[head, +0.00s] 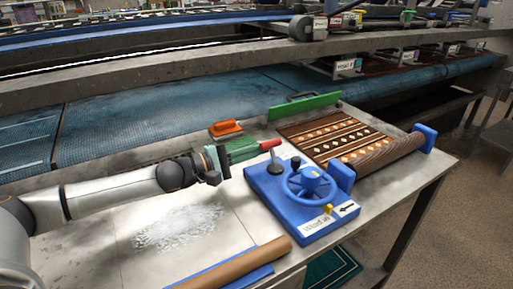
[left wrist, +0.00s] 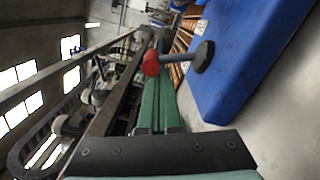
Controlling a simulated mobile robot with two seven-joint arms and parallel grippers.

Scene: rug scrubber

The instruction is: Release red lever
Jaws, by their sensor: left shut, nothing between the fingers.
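The red lever (head: 270,145) stands at the left back corner of the blue control box (head: 262,188), on a dark round base. In the left wrist view its red end (left wrist: 151,63) shows just past my fingertips. My left gripper (head: 256,150) has green fingers, shut with nothing between them, pointing at the red end. The fingers also show in the left wrist view (left wrist: 156,88). Whether the fingertips touch the lever I cannot tell. My right gripper is not in view.
A blue wheel (head: 309,184) and a black knob sit on the box. A patterned rug (head: 335,135) lies behind it, partly rolled. A green bar (head: 305,106) and orange brush (head: 226,128) stand farther back. A brown roll (head: 240,262) lies in front. White powder (head: 180,228) covers the table beneath my arm.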

